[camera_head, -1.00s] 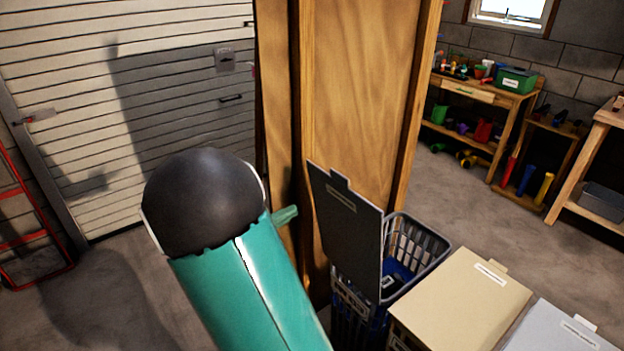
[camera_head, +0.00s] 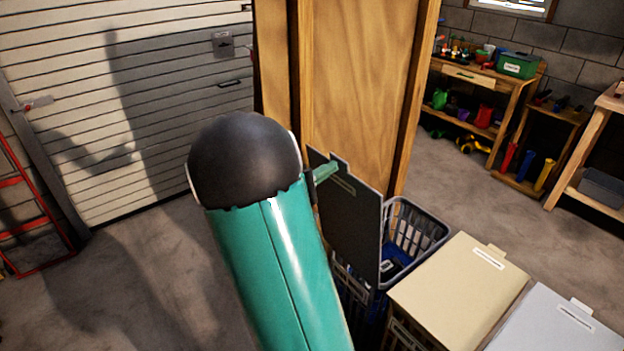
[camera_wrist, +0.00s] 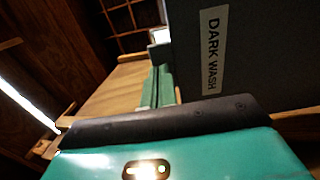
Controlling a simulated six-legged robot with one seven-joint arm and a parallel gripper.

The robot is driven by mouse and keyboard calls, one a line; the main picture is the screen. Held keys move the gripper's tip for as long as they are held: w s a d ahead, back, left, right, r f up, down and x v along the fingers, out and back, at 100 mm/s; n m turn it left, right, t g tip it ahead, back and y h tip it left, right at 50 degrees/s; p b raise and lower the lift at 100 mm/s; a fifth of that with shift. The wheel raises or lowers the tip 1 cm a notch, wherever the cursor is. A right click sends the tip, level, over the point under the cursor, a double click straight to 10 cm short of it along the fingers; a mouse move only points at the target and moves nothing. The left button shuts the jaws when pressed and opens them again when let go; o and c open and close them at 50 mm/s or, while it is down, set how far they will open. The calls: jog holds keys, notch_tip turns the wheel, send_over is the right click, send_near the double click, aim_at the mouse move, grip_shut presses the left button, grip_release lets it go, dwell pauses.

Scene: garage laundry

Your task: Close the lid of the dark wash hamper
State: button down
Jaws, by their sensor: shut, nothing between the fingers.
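The dark wash hamper is a dark slatted basket (camera_head: 418,238) with blue cloth inside. Its dark lid (camera_head: 350,225) stands open, roughly upright, on the basket's left side. In the wrist view the lid (camera_wrist: 270,60) fills the upper right, with a white "DARK WASH" label (camera_wrist: 213,48). My gripper (camera_head: 328,171) is shut and empty, its green fingers overlapping the lid's top edge near the tab. In the wrist view the fingers (camera_wrist: 160,88) lie just left of the lid. I cannot tell whether they touch it. My forearm hides part of the floor left of the hamper.
A cream-lidded hamper (camera_head: 455,285) and a pale grey-lidded one (camera_head: 550,330) stand to the right, both closed. A wooden cabinet panel (camera_head: 360,80) rises close behind the lid. A workbench (camera_head: 480,85) stands farther back. Floor at left is open.

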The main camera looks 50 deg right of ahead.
jog(key=shift+d, duration=0.4)
